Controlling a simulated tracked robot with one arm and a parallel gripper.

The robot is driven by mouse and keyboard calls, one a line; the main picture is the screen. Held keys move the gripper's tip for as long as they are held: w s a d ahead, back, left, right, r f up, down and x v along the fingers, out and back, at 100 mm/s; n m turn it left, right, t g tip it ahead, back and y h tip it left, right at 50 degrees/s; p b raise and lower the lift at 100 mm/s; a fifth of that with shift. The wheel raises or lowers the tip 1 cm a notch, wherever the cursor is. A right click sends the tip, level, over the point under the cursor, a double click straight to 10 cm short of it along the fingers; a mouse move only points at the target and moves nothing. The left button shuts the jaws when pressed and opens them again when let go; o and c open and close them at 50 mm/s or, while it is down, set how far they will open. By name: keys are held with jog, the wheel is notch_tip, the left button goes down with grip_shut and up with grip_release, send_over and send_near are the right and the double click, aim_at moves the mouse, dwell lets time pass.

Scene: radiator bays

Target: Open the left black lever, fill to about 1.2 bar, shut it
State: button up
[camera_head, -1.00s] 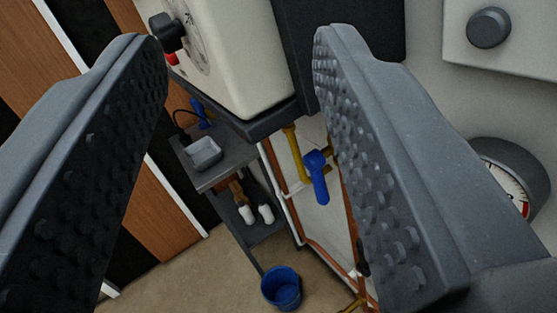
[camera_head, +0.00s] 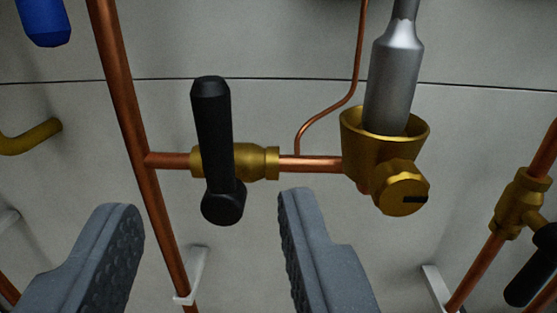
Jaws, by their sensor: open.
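The left black lever (camera_head: 213,140) sits on a brass valve (camera_head: 250,162) in a horizontal copper pipe. It stands roughly upright in the picture, across the pipe, with its round hub at the lower end. My gripper (camera_head: 205,215) is open and empty. Its two fingers are below the lever in the picture, one to each side, and do not appear to touch it. A second black lever (camera_head: 533,265) shows at the right edge on another brass valve (camera_head: 520,203). No pressure gauge shows in this view.
A brass cup fitting (camera_head: 383,140) with a slotted brass knob (camera_head: 401,188) and a grey tube (camera_head: 395,75) stands right of the lever. A copper riser (camera_head: 125,100) runs at left. A blue handle (camera_head: 43,20) and yellow pipe (camera_head: 30,137) are at the left edge.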

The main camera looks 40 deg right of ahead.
aim_at(210, 114)
jog(key=b+x, duration=0.1)
jog(key=x, duration=0.5)
jog(key=b+x, duration=0.1)
jog(key=x, duration=0.5)
jog(key=shift+w, duration=0.55)
jog(key=shift+a, duration=0.1)
grip_shut()
